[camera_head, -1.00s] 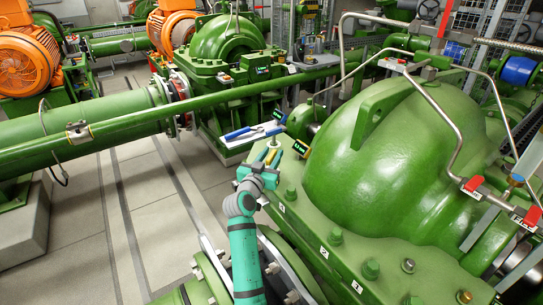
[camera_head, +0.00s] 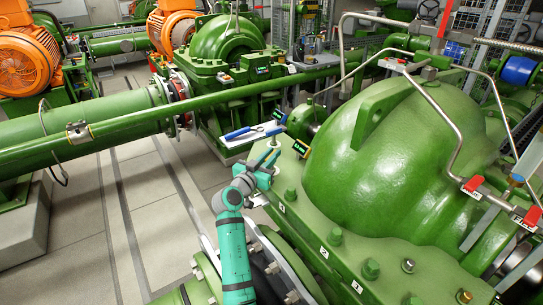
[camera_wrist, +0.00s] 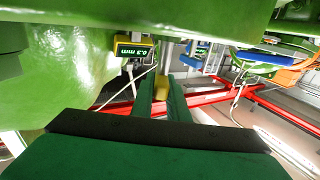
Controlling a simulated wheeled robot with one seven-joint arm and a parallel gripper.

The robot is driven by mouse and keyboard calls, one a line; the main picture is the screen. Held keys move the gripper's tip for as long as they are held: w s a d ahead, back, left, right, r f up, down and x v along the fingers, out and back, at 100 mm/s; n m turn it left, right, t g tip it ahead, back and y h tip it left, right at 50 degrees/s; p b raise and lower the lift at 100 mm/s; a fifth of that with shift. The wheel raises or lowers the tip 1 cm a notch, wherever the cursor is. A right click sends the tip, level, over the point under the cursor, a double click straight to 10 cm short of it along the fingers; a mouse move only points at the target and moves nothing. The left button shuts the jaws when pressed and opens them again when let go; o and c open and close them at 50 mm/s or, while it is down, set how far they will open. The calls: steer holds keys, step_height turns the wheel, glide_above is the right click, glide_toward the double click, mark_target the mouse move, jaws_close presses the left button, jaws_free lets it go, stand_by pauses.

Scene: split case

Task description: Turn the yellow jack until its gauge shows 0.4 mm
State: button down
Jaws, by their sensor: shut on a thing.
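My gripper (camera_head: 268,159) is at the near-left edge of the big green pump casing's flange (camera_head: 300,205). In the wrist view its two green fingers (camera_wrist: 161,98) are shut on the yellow jack (camera_wrist: 161,103), a small yellow piece between the fingertips. In the head view the jack is mostly hidden by the gripper. A yellow-framed gauge (camera_head: 301,148) stands on the flange just right of the gripper. In the wrist view this gauge (camera_wrist: 133,51) has green digits that appear upside down and seem to read 0.3 mm.
A white tray (camera_head: 236,143) with blue-handled tools lies just behind the gripper. Another small display (camera_head: 279,116) stands beyond it. The green casing dome (camera_head: 400,150) rises to the right. Several bolts (camera_head: 335,236) stand along the flange. A long green pipe (camera_head: 130,125) crosses on the left.

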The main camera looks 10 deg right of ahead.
steer(key=m+g+h, duration=0.3)
steer(key=m+g, duration=0.1)
steer(key=g, duration=0.1)
steer(key=shift+h, duration=0.4)
steer(key=shift+m+g+h, duration=0.3)
steer(key=shift+m+g, duration=0.2)
steer(key=shift+g, duration=0.5)
steer(key=shift+f, duration=0.1)
steer(key=c, duration=1.7)
jaws_free()
steer(key=v, duration=1)
steer(key=shift+s+a, duration=0.1)
steer(key=shift+a, duration=0.25)
